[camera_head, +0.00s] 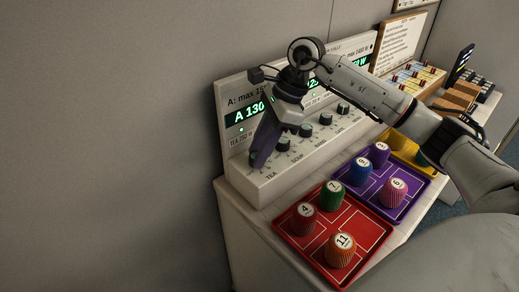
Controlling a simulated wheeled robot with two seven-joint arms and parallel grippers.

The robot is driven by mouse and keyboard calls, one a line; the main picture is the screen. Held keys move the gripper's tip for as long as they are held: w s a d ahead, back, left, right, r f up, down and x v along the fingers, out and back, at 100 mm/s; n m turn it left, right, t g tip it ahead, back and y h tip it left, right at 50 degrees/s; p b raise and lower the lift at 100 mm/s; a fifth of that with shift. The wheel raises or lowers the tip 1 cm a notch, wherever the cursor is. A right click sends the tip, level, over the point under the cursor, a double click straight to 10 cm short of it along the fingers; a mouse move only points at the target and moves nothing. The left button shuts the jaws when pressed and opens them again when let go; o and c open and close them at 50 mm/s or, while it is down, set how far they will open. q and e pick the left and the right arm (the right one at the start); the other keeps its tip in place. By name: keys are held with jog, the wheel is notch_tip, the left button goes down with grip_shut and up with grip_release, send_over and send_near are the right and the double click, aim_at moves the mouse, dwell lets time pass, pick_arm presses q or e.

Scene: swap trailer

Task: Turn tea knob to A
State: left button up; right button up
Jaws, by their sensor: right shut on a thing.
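The white control panel (296,172) stands on the table against the wall, with a row of dark knobs along its front. Green figures on its display begin with "A 130". The TEA label is at the left end of the row. My right gripper (257,160) reaches down from the right over that end, its purple fingers shut at the tea knob's place. The fingers hide the tea knob, so I cannot see its pointer. The soup knob (283,145) shows just to the right of the fingers. My left gripper is not in view.
A red tray (309,259), a purple tray (424,187) and a yellow tray (405,147) with numbered cylinders stand in front of the panel. A sign board (397,42) and racks (417,77) stand at the back right. My right arm crosses above the panel.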

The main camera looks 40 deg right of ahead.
jog(key=o, duration=1)
jog(key=shift+o, duration=0.2)
jog(key=v, duration=1)
jog(key=shift+r, duration=0.2)
